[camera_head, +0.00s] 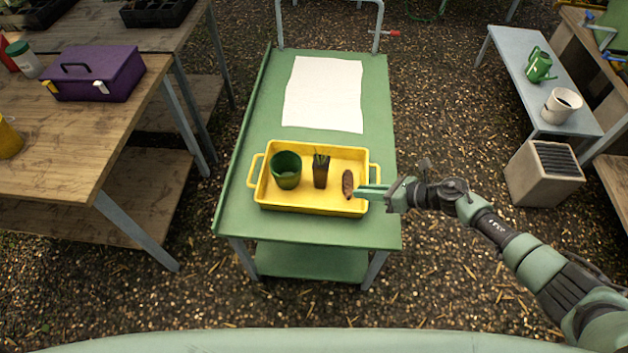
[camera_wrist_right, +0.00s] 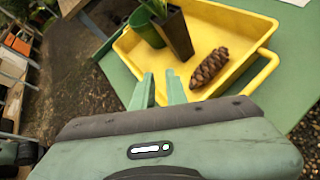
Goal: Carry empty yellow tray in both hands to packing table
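The yellow tray (camera_head: 318,207) sits on a green cart and is not empty. It holds a green pot (camera_head: 286,170), a small brown pot with a green plant (camera_head: 320,172) and a brown pine cone (camera_head: 348,184). The cone also shows in the right wrist view (camera_wrist_right: 209,67). My right gripper (camera_head: 362,191) is at the tray's right end, just in front of the right handle (camera_head: 375,175). In the right wrist view its fingers (camera_wrist_right: 160,88) are apart with nothing clearly held. Whether they touch the tray is unclear. My left gripper is out of view.
The green cart (camera_head: 300,226) carries a white sheet (camera_head: 324,94) behind the tray. A wooden table at left holds a purple toolbox (camera_head: 94,73).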

